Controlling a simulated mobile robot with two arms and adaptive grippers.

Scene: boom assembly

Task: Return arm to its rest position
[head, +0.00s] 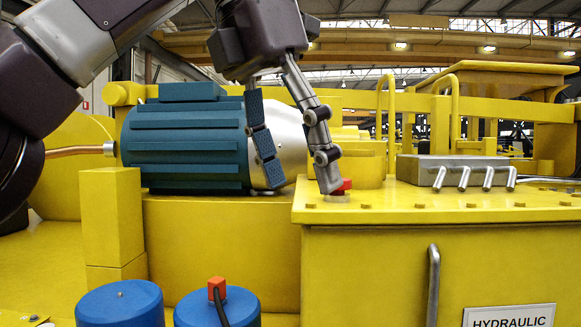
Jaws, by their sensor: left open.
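My left arm (75,40) comes in from the upper left, dark with a light grey link. My left gripper (302,186) points down, open, with nothing visible between its fingers. One finger, with blue-grey pads, hangs in front of the silver end of a blue motor. The other, grey finger reaches down to a small red cap (344,185) on the yellow hydraulic box. Its tip overlaps the cap in the picture; I cannot tell whether they touch. My right gripper is not in view.
The ribbed blue motor (185,140) lies close behind the gripper. The yellow hydraulic box (375,255) carries a grey valve block (460,168) with several levers. Two blue cylinders (120,305) stand in front, one with a red cap and cable. Yellow railings (391,110) rise behind.

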